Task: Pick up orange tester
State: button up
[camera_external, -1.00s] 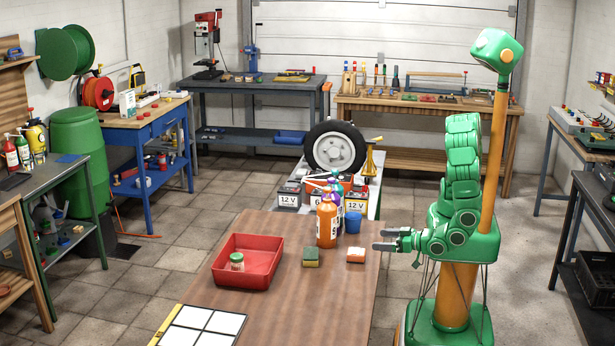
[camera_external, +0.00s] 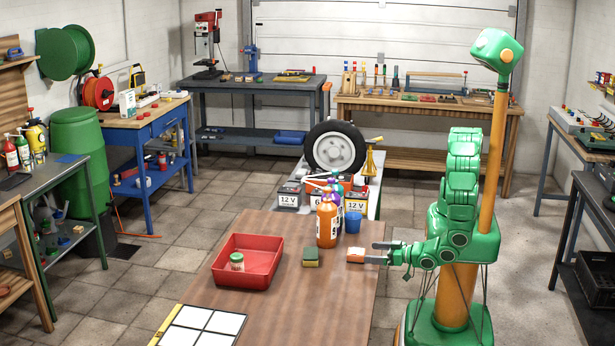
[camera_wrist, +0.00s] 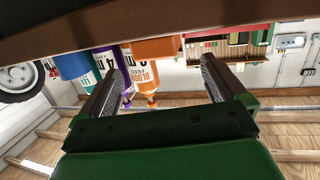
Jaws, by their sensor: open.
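The orange tester (camera_external: 355,255), a small orange and white block, lies on the brown table (camera_external: 330,310) near its right edge. My gripper (camera_external: 371,252) reaches in from the right, low by the table, its fingers apart and nothing held. Its fingertips are close to the tester's right end; I cannot tell whether they touch it or straddle it. In the wrist view, both fingers of my gripper (camera_wrist: 162,62) are spread. The tester cannot be made out there.
A green and tan sponge (camera_external: 311,257) lies left of the tester. A red tray (camera_external: 262,285) holding a small jar (camera_external: 237,262) is further left. The table's front middle is clear.

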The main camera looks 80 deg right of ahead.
aim_at(363, 252)
jog(key=shift+x, duration=2.5)
jog(key=shift+d+f, duration=0.15)
jog(key=shift+f, duration=0.05)
jog(key=shift+s, duration=0.1)
jog(key=c, duration=1.2)
jog(key=shift+r, duration=5)
